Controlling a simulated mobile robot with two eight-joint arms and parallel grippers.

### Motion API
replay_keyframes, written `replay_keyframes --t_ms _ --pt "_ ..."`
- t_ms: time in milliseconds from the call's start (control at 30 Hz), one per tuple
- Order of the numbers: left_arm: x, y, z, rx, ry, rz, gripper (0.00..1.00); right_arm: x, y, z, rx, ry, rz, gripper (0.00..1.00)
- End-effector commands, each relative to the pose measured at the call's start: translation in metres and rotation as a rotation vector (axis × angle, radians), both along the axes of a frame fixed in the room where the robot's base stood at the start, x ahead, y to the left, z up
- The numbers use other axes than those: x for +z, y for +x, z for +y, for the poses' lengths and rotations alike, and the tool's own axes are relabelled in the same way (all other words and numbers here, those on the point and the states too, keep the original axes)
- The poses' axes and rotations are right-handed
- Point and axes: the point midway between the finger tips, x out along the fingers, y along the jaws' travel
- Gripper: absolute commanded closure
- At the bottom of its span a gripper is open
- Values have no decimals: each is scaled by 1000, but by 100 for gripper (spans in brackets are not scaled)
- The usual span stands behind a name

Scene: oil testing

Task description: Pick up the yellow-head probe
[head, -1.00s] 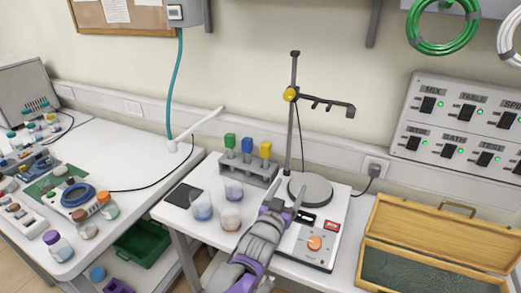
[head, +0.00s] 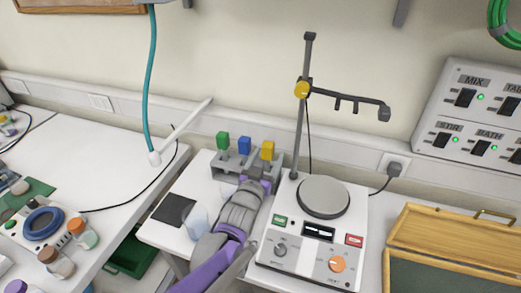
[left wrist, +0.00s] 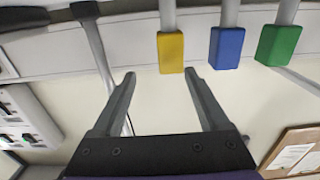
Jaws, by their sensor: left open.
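The yellow-head probe (head: 267,151) stands upright in the grey rack (head: 228,172), at its right end. The blue-head probe (head: 244,146) and the green-head probe (head: 223,140) stand to its left. My left gripper (head: 256,182) is just in front of and below the yellow head, its fingers partly hidden by my arm. In the left wrist view, the open fingers (left wrist: 160,74) point at the yellow head (left wrist: 171,52), which shows between and beyond their tips, nearer the right finger. Nothing is held. My right gripper is out of view.
The hot plate (head: 324,196) with its clamp stand (head: 299,135) is close to the right of my left arm. A glass beaker (head: 197,222) and a black pad (head: 173,209) lie to the left. An open wooden case (head: 440,240) is at right.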

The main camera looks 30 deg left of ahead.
Motion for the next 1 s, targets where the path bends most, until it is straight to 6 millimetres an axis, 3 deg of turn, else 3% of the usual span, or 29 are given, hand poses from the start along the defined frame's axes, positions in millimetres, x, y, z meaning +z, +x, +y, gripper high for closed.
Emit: replay_keyframes --t_ms 367,1000 --pt "0 3 1 0 0 0 22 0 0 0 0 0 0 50" --pt "-5 70 25 0 0 -1 22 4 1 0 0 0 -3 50"
